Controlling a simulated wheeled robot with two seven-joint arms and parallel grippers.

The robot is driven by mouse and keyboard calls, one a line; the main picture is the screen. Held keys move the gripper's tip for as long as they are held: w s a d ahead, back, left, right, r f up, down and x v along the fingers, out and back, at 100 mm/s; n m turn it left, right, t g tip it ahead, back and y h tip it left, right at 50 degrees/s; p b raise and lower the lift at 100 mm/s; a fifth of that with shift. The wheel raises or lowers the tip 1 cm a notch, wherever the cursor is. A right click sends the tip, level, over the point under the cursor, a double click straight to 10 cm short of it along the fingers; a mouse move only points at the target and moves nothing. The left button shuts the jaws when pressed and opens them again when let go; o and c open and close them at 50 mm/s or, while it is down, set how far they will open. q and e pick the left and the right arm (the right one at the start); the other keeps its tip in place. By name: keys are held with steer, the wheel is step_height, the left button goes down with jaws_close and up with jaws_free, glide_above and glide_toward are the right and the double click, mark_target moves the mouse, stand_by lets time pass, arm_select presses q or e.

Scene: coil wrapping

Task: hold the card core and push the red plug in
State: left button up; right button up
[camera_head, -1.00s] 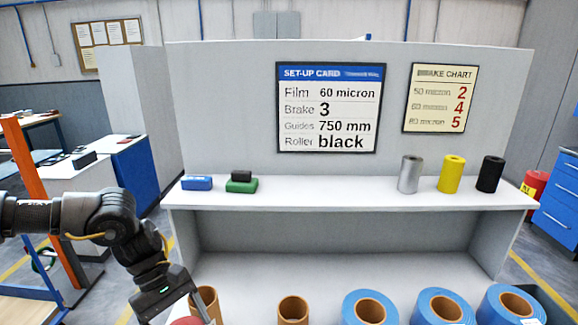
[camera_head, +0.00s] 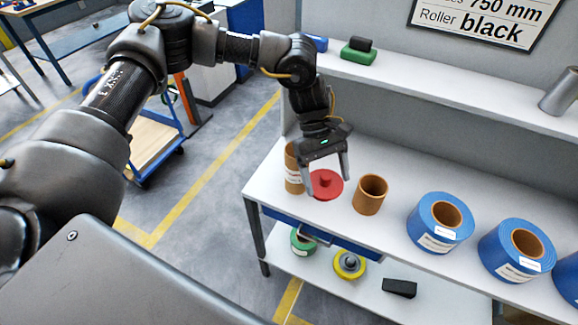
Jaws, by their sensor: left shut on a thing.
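My left gripper (camera_head: 327,188) is over the bench with its fingers on either side of the red plug (camera_head: 326,184). It is shut on this plug, a round red disc with a small knob. One brown card core (camera_head: 293,170), with a white label, stands upright just left of the gripper and is partly hidden by it. Another brown card core (camera_head: 369,196) stands upright and open-topped to the right of the plug, apart from it. I cannot tell whether the plug touches the bench. My right gripper is not in view.
Blue film rolls (camera_head: 440,222) stand on the bench (camera_head: 400,180) to the right. A green block (camera_head: 358,56) with a black one on top and a silver cylinder (camera_head: 560,92) are on the upper shelf. Green and yellow items (camera_head: 349,264) and a black block (camera_head: 399,288) lie below.

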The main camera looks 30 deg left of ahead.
arm_select(q)
steer(key=w+d+r+n+t+h, duration=0.1)
steer(key=w+d+n+t, duration=0.3)
steer(key=w+d+n, duration=0.4)
steer(key=w+d+r, duration=0.1)
steer(key=w+d, duration=0.2)
steer(key=w, duration=0.1)
steer(key=shift+d+n, duration=0.15)
steer(key=shift+n, duration=0.15)
steer(key=shift+f, duration=2)
